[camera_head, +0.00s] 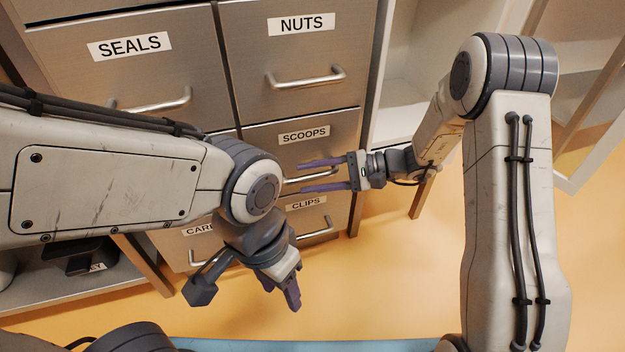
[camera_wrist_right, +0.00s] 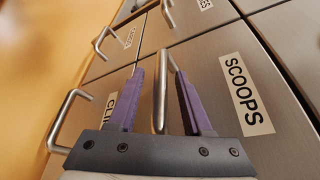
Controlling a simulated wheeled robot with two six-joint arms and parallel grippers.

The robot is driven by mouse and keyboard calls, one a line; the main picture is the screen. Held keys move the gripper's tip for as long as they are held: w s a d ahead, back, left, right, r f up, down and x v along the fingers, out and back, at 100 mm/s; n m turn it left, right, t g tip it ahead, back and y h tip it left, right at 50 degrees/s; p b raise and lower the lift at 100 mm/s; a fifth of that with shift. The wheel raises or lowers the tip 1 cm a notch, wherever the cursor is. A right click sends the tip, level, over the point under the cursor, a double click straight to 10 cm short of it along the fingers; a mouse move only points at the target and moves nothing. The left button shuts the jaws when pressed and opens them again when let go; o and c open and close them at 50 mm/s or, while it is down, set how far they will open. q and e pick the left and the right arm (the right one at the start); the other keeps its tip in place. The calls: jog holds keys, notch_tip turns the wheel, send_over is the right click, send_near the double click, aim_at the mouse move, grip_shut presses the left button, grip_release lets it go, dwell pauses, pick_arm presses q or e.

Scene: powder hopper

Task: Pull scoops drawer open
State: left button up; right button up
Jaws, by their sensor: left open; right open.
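The scoops drawer (camera_head: 345,125) has a grey metal front with a SCOOPS label and sits level with its neighbours, shut. Its bar handle (camera_wrist_right: 160,95) runs between the two purple fingers of my right gripper (camera_head: 303,177). In the right wrist view the right gripper (camera_wrist_right: 159,80) is open, with a gap visible on each side of the bar. In the head view the fingers partly hide the handle. My left gripper (camera_head: 290,294) is open, low in front of the cabinet, pointing down and away from any handle.
The NUTS drawer (camera_head: 340,50) with its handle is above, the CLIPS drawer (camera_head: 333,212) below, and the SEALS drawer (camera_head: 190,60) at upper left. A white open shelf unit (camera_head: 400,100) stands right of the cabinet. The orange floor (camera_head: 400,270) in front is clear.

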grip_shut()
jog(key=shift+d, duration=0.1)
dwell(1.3)
